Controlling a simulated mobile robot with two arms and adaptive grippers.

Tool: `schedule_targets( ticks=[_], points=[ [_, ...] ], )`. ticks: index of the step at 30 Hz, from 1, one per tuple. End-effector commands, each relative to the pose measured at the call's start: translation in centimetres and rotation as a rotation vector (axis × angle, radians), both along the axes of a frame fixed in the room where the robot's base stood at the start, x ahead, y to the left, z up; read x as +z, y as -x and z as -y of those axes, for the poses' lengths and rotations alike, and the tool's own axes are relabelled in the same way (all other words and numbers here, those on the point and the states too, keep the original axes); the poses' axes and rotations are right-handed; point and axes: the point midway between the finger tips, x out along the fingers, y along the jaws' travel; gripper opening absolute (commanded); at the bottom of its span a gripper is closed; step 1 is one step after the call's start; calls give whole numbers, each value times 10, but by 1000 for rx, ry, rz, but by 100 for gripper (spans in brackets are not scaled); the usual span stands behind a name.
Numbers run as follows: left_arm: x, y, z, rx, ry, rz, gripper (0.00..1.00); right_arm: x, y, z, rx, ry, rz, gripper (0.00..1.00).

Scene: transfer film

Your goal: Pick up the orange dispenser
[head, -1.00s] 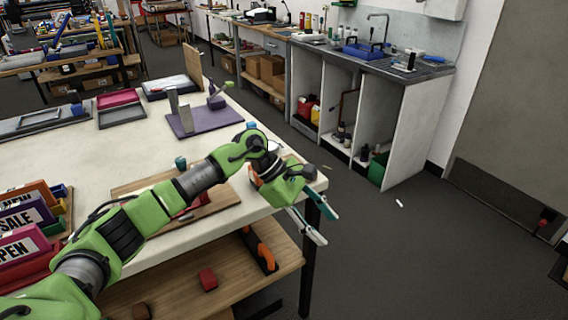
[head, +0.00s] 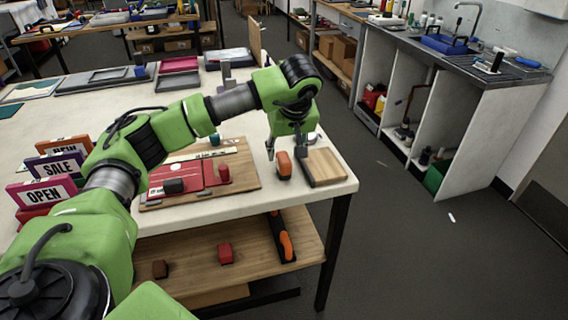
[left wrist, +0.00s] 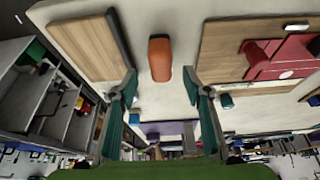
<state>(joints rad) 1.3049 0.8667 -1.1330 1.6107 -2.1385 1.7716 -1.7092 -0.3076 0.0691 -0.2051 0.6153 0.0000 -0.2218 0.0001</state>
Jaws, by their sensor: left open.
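The orange dispenser (head: 284,164) stands on the white table near its right front corner, between two wooden boards. My left gripper (head: 284,147) is just above and behind it in the head view, fingers pointing down. In the left wrist view the orange dispenser (left wrist: 160,58) lies between and beyond the two spread teal fingertips (left wrist: 160,88). The left gripper is open and empty, apart from the dispenser as far as I can tell. My right gripper is in neither view.
A small wooden board (head: 324,168) lies right of the dispenser. A larger board (head: 240,163) with a red sheet (head: 188,175) and red block lies left. Signs (head: 50,190) stand at the table's left. A lower shelf (head: 190,262) holds several small items.

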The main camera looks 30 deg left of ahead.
Motion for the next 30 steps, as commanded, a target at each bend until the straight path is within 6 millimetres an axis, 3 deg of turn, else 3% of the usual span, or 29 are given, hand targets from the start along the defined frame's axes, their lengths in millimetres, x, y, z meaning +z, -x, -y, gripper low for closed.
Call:
schedule_targets(
  ticks=[6, 15, 23, 28, 30],
  points=[
    [-15, -2, -5, 1, 0, -3, 44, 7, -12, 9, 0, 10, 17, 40],
    [-52, -10, -15, 0, 1, -1, 44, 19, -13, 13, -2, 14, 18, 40],
    [-55, -12, -16, -1, 1, 1, 44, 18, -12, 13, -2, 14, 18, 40],
    [-55, -12, -16, -1, 2, 1, 3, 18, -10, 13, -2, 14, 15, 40],
    [-55, -12, -16, 0, 1, 0, 1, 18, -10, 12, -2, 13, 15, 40]
  ],
)
